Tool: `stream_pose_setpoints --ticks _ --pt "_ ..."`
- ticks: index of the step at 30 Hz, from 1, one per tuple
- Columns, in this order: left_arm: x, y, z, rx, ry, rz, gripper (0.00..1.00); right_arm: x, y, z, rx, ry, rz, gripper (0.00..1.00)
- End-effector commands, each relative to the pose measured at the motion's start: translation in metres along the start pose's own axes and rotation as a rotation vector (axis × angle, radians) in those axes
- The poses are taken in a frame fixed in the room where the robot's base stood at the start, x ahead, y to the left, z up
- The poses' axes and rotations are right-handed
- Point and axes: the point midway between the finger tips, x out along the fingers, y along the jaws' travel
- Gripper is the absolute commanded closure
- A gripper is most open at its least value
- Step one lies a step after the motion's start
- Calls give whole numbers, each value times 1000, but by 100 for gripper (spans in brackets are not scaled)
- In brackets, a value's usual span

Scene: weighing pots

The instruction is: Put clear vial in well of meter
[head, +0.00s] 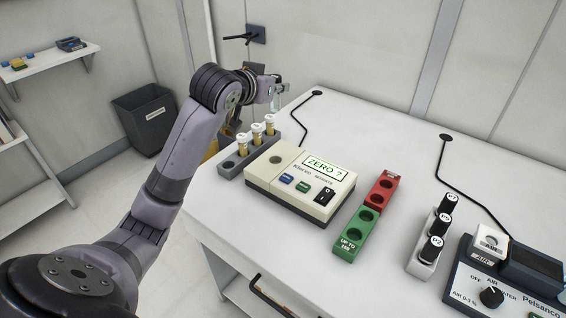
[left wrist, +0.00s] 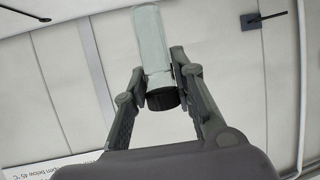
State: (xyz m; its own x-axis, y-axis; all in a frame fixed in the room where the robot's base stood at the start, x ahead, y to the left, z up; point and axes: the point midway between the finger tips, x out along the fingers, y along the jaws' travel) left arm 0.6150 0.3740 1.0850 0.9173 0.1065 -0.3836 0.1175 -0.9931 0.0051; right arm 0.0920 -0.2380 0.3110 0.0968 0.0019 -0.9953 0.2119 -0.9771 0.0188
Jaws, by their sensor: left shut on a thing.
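The clear vial (left wrist: 152,42) has a black cap and sits between the fingers of my left gripper (left wrist: 158,78) in the left wrist view. The gripper is shut on it near the cap end. In the head view my left gripper (head: 276,90) is raised beyond the back left of the meter, and the vial looks small and pale there. The cream meter (head: 314,203) lies on the white bench with its display reading "ZERO ?". Its round well (head: 276,160) is at the left of its top and looks empty. My right gripper is not in view.
A grey rack (head: 231,167) with several white-capped amber vials stands just left of the meter. A red block (head: 388,179) and a green block (head: 346,250) with holes lie to its right. Farther right are black-capped bottles (head: 438,230) and a dark blue device (head: 475,285).

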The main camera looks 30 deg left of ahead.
Motion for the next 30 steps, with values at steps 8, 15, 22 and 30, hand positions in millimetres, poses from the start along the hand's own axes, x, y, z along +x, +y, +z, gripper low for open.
stream_pose_setpoints --ticks 8,15,22,30 --pt "30 0 75 -1 -8 0 100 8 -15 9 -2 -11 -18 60" --pt "48 -1 119 -1 -3 0 100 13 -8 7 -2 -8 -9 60" --pt "57 -1 139 0 -4 0 100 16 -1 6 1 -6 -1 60" --pt "69 -1 167 0 -1 0 100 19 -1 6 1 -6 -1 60"
